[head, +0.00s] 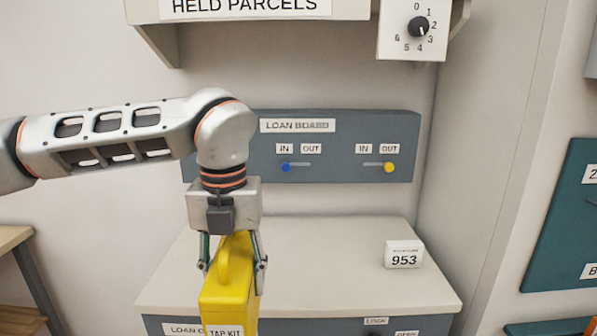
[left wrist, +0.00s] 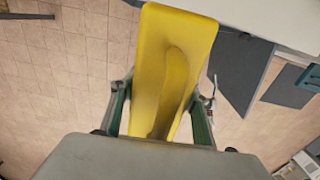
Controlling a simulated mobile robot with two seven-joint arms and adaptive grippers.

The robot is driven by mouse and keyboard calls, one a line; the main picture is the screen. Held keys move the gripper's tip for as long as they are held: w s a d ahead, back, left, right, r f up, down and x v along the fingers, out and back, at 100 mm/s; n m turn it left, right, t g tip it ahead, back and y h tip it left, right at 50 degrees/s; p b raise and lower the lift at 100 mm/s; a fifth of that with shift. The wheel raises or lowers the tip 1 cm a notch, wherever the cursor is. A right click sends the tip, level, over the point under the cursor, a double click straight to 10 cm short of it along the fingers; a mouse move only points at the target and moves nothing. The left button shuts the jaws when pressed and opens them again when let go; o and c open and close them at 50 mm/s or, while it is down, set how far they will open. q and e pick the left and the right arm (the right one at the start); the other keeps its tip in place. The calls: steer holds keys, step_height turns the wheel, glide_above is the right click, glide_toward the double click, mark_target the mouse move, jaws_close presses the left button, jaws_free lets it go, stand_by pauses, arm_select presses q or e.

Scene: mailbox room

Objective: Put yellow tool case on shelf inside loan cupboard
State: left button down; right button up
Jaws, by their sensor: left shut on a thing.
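The yellow tool case (head: 226,296), labelled TAP KIT, hangs upright from my left gripper (head: 233,266). The gripper is shut on the case near its top handle. In the head view the case overlaps the counter's front edge, and its bottom is cut off. In the left wrist view the case (left wrist: 172,60) lies between the two fingers (left wrist: 159,112), with floor around it. The loan cupboard (head: 300,326) is the grey front under the counter, with part of its label and LOCK and OPEN tags showing. Its inner shelf is not visible. My right gripper is not in view.
The counter top (head: 320,265) is mostly clear, with a small 953 sign (head: 404,254) at right. Behind it is the loan board (head: 345,150) with blue and yellow sliders. A parcel shelf (head: 250,20) and dial (head: 418,28) are above. Dark grey panels (left wrist: 243,68) show in the wrist view.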

arm_select(q)
steer(key=m, duration=0.1)
steer(key=w+a+f+m, duration=0.1)
steer(key=m, duration=0.1)
steer(key=shift+w+a+f, duration=0.1)
steer(key=shift+a+f, duration=0.1)
steer(key=shift+f, duration=0.05)
steer(key=shift+a+f+m, duration=0.25)
steer(key=shift+m, duration=0.35)
steer(key=s+a+f+m, duration=0.1)
steer(key=a+f+m, duration=0.5)
steer(key=m, duration=1)
steer(key=s+a+f+m, duration=0.2)
steer(key=a+f+m, duration=0.4)
steer(key=m, duration=1)
step_height(320, 180, down, 2)
steer(key=shift+f, duration=0.1)
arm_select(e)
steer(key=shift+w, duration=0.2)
arm_select(q)
steer(key=shift+a, duration=0.1)
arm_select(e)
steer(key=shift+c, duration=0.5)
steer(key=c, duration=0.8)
arm_select(q)
steer(key=shift+d, duration=0.2)
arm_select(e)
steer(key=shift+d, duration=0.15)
